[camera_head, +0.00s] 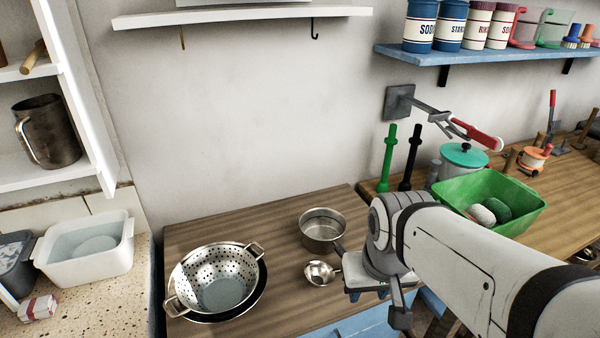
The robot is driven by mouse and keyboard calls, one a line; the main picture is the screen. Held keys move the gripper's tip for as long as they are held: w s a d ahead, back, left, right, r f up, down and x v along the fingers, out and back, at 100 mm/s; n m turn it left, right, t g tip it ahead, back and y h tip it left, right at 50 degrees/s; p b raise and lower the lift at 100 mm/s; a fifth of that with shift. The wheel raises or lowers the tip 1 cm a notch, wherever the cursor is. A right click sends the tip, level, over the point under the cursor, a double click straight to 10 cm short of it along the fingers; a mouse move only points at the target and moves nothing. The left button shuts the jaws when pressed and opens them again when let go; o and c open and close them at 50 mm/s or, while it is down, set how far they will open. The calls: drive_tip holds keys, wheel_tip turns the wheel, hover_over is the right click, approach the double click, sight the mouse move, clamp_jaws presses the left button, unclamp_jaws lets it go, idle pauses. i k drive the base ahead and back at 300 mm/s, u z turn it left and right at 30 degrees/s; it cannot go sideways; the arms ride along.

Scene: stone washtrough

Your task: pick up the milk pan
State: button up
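The milk pan (321,236) appears to be the small round metal pan on the wooden worktop, upright, in the head view. It looks empty, and its right side, where a handle may be, is close to my gripper and partly hidden. I cannot tell whether the left finger touches the pan.
A small metal ladle or cup (319,272) lies just in front of the pan. A steel colander (217,280) sits in a dark-rimmed pan at left. A green tub (487,202) and green and black upright tools (389,160) stand to the right. The worktop (270,230) is clear behind.

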sight(322, 230)
drive_tip(key=u, duration=1.75)
drive_tip(key=k, duration=0.9)
drive_tip(key=z, duration=1.25)
drive_tip(key=i, duration=1)
drive_tip(key=u, duration=0.05)
